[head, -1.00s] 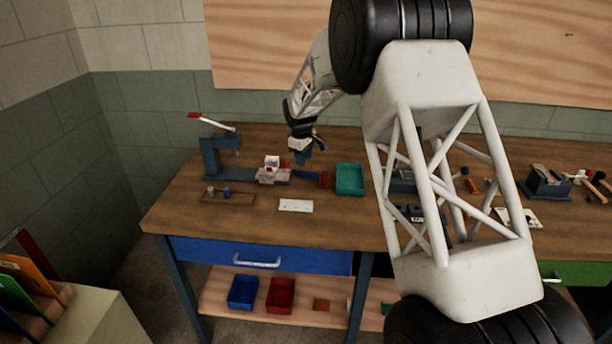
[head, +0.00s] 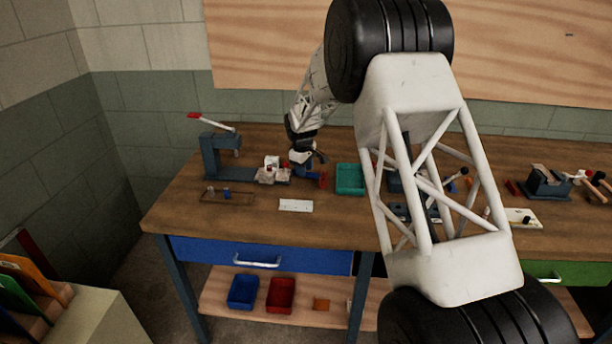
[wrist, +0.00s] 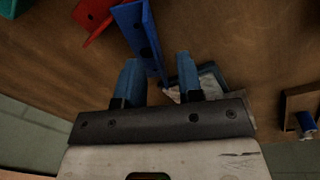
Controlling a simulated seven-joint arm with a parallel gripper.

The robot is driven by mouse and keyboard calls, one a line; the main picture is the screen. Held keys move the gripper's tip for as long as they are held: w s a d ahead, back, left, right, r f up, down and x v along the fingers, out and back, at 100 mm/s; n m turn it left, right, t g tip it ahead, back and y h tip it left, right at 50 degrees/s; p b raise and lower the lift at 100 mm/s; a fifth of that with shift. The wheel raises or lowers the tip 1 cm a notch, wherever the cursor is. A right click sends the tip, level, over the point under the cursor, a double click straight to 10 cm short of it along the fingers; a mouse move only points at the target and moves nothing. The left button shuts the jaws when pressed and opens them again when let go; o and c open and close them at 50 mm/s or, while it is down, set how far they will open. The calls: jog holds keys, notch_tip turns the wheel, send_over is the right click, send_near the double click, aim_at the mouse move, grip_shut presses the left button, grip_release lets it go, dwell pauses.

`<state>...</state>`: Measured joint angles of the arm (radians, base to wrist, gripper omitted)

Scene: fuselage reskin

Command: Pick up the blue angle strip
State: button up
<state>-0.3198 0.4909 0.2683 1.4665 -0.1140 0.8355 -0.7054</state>
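The blue angle strip (wrist: 139,30) shows in the wrist view as a long, bright blue angled piece with dark holes. Its near end lies between the two blue-grey fingers of my gripper (wrist: 158,62). The fingers are apart, with a visible gap on the right side of the strip; the left finger looks close to it. I cannot tell how far above the strip the fingertips are. In the head view my gripper (head: 304,168) is low over the bench, and the strip is mostly hidden behind it.
A red piece (wrist: 92,14) lies beside the strip's far end. A teal tray (head: 350,180) stands to the right of my gripper. A blue-grey press (head: 212,155) with a red-tipped lever stands to the left. A white plate (head: 296,205) lies in front; bare wood surrounds it.

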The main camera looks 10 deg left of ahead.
jog(key=shift+f, duration=0.5)
grip_shut()
